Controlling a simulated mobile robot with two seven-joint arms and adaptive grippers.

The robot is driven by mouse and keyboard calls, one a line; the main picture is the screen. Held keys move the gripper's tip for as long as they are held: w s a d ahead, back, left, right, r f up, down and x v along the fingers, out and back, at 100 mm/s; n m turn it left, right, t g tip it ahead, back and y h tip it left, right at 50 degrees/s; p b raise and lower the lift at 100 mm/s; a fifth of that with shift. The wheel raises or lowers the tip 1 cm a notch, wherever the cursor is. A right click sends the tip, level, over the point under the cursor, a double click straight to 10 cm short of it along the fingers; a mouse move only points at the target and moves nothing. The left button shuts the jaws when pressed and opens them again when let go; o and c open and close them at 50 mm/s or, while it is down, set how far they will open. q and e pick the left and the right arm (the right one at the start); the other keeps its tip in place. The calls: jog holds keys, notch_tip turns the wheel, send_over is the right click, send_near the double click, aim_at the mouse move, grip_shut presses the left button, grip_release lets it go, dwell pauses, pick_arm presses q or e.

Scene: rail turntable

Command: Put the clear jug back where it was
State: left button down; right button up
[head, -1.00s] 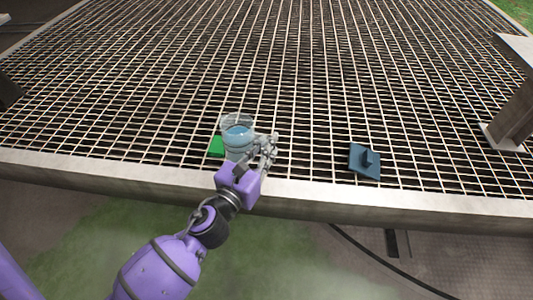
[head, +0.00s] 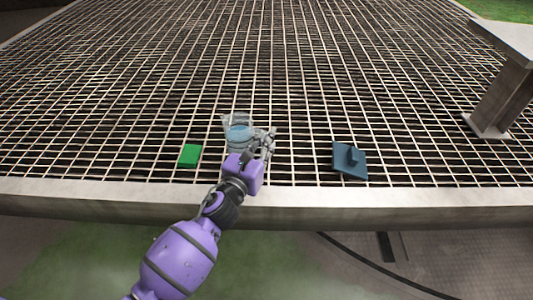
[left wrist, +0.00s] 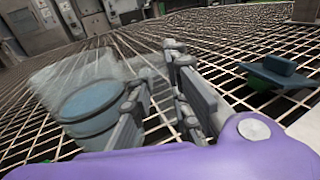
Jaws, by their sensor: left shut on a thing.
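The clear jug (head: 238,136) holds blue liquid and looks upright over the near part of the grating. It also shows in the left wrist view (left wrist: 92,105), left of the fingers. My left gripper (head: 266,143) is at the jug's right side. Its fingers (left wrist: 160,80) are shut on the jug's handle side, and they hide the exact grip. I cannot tell whether the jug's base touches the grating. A green square (head: 189,156) lies on the grating left of the jug, apart from it in the picture. My right gripper is out of view.
A dark blue plate with a raised knob (head: 349,161) lies on the grating to the right; it also shows in the left wrist view (left wrist: 275,74). A metal post (head: 497,100) stands at far right. The pale rim (head: 300,207) bounds the grating in front. Grating beyond the jug is clear.

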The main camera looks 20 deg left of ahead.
pick_arm(q)
jog(key=shift+w+f+b, duration=0.4)
jog(key=shift+w, duration=0.05)
notch_tip(320, 180, down, 3)
jog(key=shift+r+b, duration=0.1)
jog(key=shift+b, duration=0.7)
jog(key=shift+f, duration=0.25)
jog(key=shift+r, duration=0.2)
jog(key=shift+f, duration=0.2)
jog(key=c, duration=1.7)
grip_release()
jog(key=shift+o, duration=0.2)
